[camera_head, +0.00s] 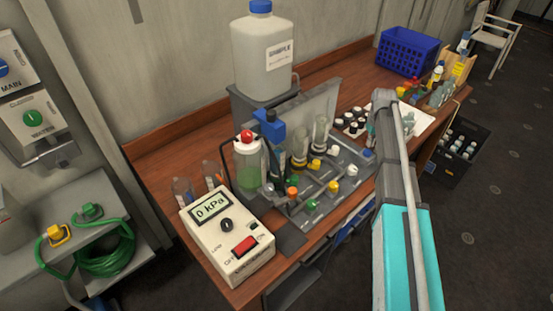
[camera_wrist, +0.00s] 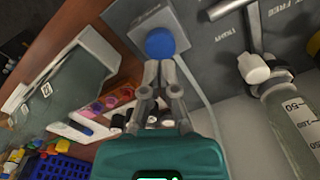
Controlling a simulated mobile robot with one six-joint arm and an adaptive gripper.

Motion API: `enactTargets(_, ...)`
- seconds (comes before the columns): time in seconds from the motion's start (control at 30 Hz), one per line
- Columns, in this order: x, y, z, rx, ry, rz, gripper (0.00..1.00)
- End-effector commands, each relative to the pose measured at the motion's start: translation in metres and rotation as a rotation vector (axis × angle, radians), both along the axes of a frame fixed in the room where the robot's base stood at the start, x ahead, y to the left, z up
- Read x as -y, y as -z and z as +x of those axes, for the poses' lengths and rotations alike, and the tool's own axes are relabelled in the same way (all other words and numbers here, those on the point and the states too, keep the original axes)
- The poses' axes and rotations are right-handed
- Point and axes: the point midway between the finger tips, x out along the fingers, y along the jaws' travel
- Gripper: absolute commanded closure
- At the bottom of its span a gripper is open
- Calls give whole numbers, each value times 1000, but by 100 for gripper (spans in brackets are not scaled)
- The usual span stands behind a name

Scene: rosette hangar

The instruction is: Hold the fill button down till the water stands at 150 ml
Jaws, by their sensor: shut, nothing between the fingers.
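The fill button is a round blue cap (camera_wrist: 160,42) on a grey square plate (camera_wrist: 150,22), in the upper middle of the wrist view. My gripper (camera_wrist: 160,68) is shut and empty, its fingertips right at the button's lower edge. I cannot tell whether they touch or press it. A clear measuring cylinder (camera_wrist: 290,125) with printed marks, 50 and 150 among them, stands at the right of the wrist view. I cannot make out a water line in it. In the head view, clear cylinders (camera_head: 300,148) stand on the grey bench panel, and my arm hides part of its right side.
A white valve handle (camera_wrist: 253,68) sits beside the cylinder. A rack with dark-capped vials is close to my gripper.

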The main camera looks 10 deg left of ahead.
Motion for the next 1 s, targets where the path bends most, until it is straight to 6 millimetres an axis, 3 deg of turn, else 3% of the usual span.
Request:
enactTargets(0.5,0,-38,0,0,0,0,100)
enactTargets(1.0,0,-39,0,0,0,0,100)
